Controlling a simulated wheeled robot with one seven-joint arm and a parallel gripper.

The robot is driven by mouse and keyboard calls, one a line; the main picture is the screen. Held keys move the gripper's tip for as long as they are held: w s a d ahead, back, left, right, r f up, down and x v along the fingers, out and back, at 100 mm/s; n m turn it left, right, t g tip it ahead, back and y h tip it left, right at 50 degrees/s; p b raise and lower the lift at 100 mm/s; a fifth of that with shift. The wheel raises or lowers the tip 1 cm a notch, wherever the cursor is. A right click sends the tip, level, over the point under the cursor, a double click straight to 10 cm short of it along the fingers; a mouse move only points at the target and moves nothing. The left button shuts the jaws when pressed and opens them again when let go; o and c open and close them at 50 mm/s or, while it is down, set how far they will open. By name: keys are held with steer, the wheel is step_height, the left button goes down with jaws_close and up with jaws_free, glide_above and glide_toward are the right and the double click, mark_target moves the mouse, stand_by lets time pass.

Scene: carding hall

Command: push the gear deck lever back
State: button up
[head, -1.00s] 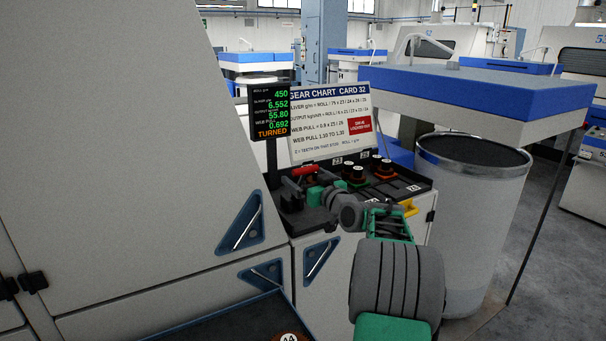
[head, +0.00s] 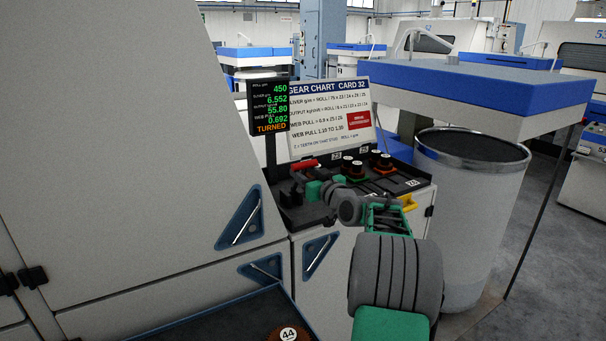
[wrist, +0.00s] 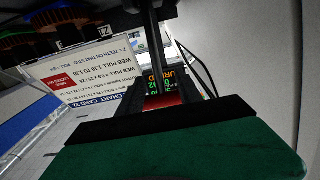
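The gear deck lever has a red grip (head: 304,165) above the left end of the dark deck in the head view. My gripper (head: 299,183), with its green body just right of it, is close below and beside the red grip. I cannot tell whether they touch. In the wrist view a red piece (wrist: 162,100), apparently the grip, shows just past my gripper's dark front edge, at the foot of a dark upright bar. The fingertips are dark against dark, so their opening is unclear. The lever's lower part is hidden.
The gear chart (head: 328,112) stands behind the deck, with a display reading TURNED (head: 269,107) to its left. Several gears (head: 355,169) sit on the deck, right of my gripper. A large can (head: 480,210) stands right.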

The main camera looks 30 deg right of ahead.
steer(key=shift+r, duration=0.1)
jaws_close()
stand_by(0.4)
steer(key=shift+w+r, duration=0.1)
